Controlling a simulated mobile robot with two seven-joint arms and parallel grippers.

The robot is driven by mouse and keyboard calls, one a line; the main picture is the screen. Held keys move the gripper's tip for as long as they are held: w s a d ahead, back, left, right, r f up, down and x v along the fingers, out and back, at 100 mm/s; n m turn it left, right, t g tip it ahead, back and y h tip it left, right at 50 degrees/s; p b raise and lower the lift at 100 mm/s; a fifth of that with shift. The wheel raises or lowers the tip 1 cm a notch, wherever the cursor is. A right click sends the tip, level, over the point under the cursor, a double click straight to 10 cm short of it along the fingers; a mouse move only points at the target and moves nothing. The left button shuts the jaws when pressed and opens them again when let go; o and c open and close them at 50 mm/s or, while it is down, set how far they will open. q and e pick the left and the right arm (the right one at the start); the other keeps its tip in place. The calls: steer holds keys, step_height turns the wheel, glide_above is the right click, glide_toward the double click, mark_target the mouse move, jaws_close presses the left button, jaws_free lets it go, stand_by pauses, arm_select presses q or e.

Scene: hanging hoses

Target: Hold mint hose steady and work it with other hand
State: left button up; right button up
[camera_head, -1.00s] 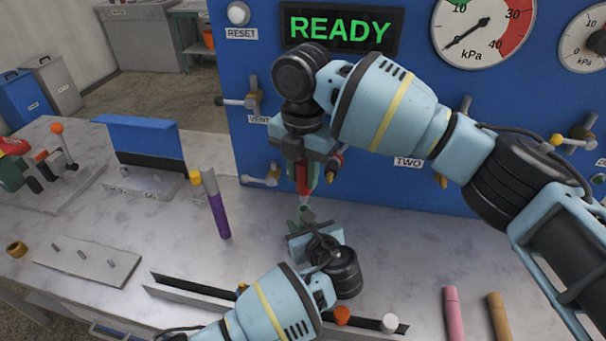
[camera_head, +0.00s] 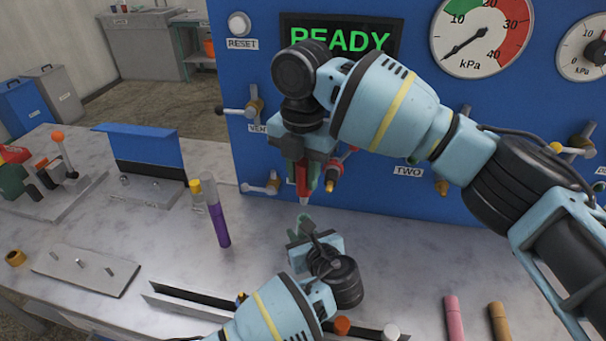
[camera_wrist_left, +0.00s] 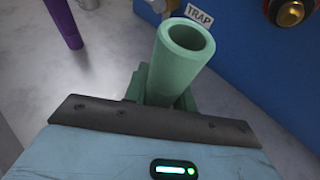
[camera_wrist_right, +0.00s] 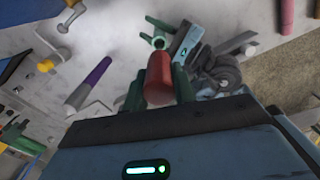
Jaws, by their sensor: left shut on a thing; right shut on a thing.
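The mint hose (camera_wrist_left: 180,62) is a short, thick tube with an open end. My left gripper (camera_head: 303,232) is shut on it low over the bench, and the open end points up. The hose end also shows in the right wrist view (camera_wrist_right: 159,43). My right gripper (camera_head: 305,182) is shut on a red, tapered piece (camera_wrist_right: 159,78) above the hose. The red piece points down toward the hose end, with a gap between them. The lower part of the hose is hidden behind my left gripper.
A purple tube (camera_head: 220,226) stands left of the hose. The blue panel (camera_head: 370,190) with valves and gauges rises behind. A dark rail (camera_head: 205,308) lies in front. Pink (camera_head: 452,318) and tan (camera_head: 497,322) tubes lie at the right.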

steer(key=shift+r, duration=1.15)
arm_select(q)
steer(key=o, duration=1.1)
steer(key=v, duration=1.2)
steer(key=shift+f, duration=0.1)
